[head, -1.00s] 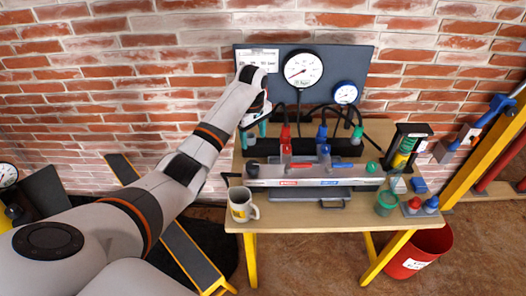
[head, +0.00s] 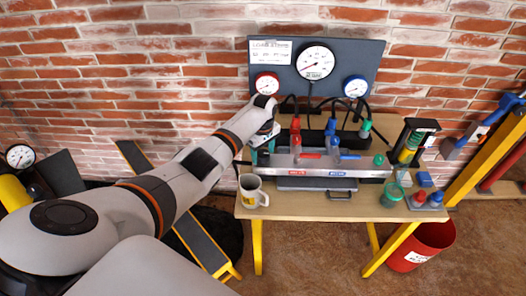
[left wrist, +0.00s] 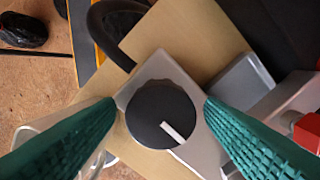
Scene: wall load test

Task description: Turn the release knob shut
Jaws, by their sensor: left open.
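The release knob (left wrist: 160,112) is a round black knob with a white pointer line, on a grey metal plate (left wrist: 160,65). In the left wrist view it lies between the two green fingers of my left gripper (left wrist: 159,104). The fingers are apart, one on each side of the knob, with a gap showing; contact cannot be told. The white line points to the lower right of that view. In the head view my left gripper (head: 264,148) is over the left end of the grey manifold bar (head: 330,164), hiding the knob. My right gripper is not in view.
A white mug (head: 251,191) stands at the table's front left. A gauge panel (head: 345,70) is at the wall. A green jar (head: 391,196) is at the right.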

